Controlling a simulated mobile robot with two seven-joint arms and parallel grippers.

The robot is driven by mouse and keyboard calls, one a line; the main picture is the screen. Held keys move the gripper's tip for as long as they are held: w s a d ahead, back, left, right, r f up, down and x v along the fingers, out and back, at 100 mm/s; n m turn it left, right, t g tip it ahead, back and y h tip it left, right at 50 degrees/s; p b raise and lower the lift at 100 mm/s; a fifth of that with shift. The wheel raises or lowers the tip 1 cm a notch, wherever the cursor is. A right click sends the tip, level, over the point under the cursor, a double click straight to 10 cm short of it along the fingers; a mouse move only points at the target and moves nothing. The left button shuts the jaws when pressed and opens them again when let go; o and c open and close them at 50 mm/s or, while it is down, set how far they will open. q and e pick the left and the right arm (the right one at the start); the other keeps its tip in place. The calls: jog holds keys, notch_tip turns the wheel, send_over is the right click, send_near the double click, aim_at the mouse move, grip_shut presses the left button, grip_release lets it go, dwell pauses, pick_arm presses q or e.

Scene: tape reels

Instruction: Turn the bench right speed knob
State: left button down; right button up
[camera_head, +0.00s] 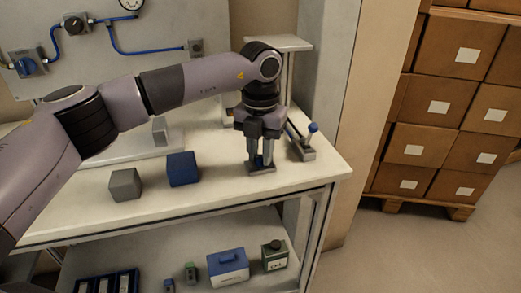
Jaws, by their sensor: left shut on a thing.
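A small blue knob (259,161) on a dark grey base (262,170) sits near the right front of the white bench top (225,195). I take it to be the bench right speed knob. My left gripper (260,160) points straight down over it, with its fingers shut on the knob from both sides. The fingers hide most of the knob, so any mark or pointer on it cannot be seen. My right gripper is not in view.
A blue-tipped lever (312,128) on a grey base stands just right of my left gripper. A blue cube (183,169) and a grey cube (125,185) lie to its left. A back panel (150,60) carries gauges and blue pipes. Stacked cartons (450,100) stand at right.

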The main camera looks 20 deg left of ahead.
aim_at(260, 156)
pick_arm(q)
jog(key=shift+r+n, duration=0.1)
jog(key=shift+n, duration=0.5)
jog(key=c, duration=0.9)
grip_release()
jog(key=shift+c, duration=0.2)
notch_tip(260, 156, up, 7)
jog(key=shift+r, duration=0.1)
